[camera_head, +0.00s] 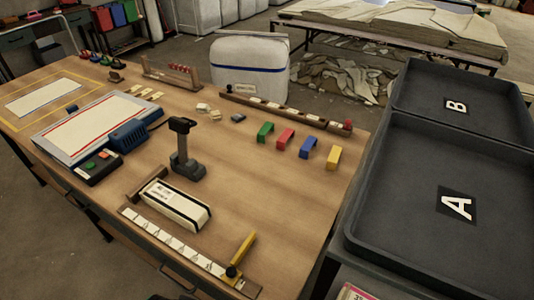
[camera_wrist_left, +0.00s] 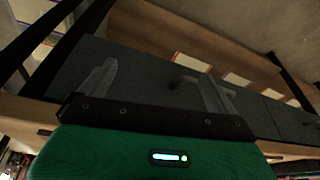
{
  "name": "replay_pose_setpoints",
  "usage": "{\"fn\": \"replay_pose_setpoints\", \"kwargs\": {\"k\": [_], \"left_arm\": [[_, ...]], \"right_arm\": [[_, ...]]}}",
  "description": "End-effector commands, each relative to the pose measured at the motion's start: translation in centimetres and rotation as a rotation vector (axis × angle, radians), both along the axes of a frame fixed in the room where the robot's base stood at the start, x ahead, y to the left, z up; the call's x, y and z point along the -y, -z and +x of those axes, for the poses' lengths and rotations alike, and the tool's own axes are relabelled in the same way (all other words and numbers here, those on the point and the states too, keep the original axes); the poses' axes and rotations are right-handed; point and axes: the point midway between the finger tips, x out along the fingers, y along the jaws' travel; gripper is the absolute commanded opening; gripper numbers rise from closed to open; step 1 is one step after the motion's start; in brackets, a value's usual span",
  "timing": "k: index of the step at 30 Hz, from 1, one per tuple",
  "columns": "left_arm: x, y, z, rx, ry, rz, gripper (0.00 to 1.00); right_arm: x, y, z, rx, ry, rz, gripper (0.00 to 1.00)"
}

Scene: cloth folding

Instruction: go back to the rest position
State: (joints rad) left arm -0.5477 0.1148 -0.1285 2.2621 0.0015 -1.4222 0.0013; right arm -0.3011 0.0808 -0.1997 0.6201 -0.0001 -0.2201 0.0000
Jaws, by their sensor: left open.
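My left gripper (camera_wrist_left: 160,78) shows in the left wrist view, with its two pale fingers spread apart above its green housing. Nothing is between the fingers. Behind them are a dark grey surface and a brown edge, too close and dim to identify surely. Neither gripper shows in the head view, and my right gripper is in no view.
A wooden table (camera_head: 275,200) holds a label-covered white packet (camera_head: 175,205), a black scanner (camera_head: 186,150), a flat panel (camera_head: 100,128) and several coloured clips. Dark trays A (camera_head: 410,235) and B (camera_head: 490,85) stand right. A white bin (camera_head: 250,65) stands behind the table.

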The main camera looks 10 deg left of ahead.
Motion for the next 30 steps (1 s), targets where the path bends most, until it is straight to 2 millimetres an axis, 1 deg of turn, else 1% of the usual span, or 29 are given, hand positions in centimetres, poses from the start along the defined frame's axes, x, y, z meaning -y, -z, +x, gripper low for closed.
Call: {"fn": "replay_pose_setpoints", "kwargs": {"k": [1,2,5,6,8,9,11,12,14,15,17,18,20,21,23,24,26,27,30], "left_arm": [[0.0,1.8,0.2,-0.011,0.001,0.001,0.94],[0.1,2.8,0.3,-0.015,0.002,0.002,0.94],[0.2,6.8,0.5,-0.027,0.005,0.003,0.94],[0.2,8.6,0.5,-0.035,0.006,0.004,0.94],[0.2,11.5,0.3,-0.044,0.008,0.004,0.94],[0.2,13.4,0.2,-0.050,0.009,0.004,0.94],[0.1,16.2,-0.3,-0.061,0.011,0.006,0.94],[0.1,18.0,-0.7,-0.066,0.012,0.006,0.94],[0.0,20.7,-1.4,-0.075,0.014,0.007,0.94],[-0.1,22.5,-2.0,-0.081,0.015,0.007,0.94],[-0.2,25.0,-3.1,-0.091,0.017,0.009,0.94],[-0.4,26.6,-3.8,-0.099,0.019,0.010,0.94],[-0.5,29.0,-5.2,-0.108,0.021,0.011,0.94],[-0.7,30.5,-6.1,-0.115,0.023,0.011,0.94],[-0.9,32.6,-7.6,-0.125,0.025,0.013,0.94],[-1.1,33.9,-8.7,-0.131,0.027,0.013,0.94],[-1.4,35.8,-10.4,-0.140,0.029,0.015,0.94],[-1.6,37.0,-11.6,-0.147,0.030,0.016,0.94],[-2.2,39.5,-14.7,-0.163,0.033,0.019,0.94]], "right_arm": [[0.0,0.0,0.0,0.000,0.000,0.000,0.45],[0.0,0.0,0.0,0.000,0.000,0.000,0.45],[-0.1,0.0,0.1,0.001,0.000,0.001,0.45],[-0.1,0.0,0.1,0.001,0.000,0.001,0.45],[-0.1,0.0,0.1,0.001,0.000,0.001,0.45],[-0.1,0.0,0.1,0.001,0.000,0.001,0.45],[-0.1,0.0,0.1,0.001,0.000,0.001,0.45],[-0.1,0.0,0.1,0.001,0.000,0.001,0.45],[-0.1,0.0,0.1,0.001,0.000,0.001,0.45],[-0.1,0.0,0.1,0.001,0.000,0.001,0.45],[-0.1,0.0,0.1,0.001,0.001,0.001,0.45],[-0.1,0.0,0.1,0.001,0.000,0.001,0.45],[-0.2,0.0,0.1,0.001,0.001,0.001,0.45],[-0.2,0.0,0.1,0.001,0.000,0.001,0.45],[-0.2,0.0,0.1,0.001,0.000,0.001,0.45],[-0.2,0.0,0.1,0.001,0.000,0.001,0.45],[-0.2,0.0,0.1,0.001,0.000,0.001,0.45],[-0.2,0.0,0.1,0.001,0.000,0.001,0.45],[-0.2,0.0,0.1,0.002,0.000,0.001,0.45]]}}
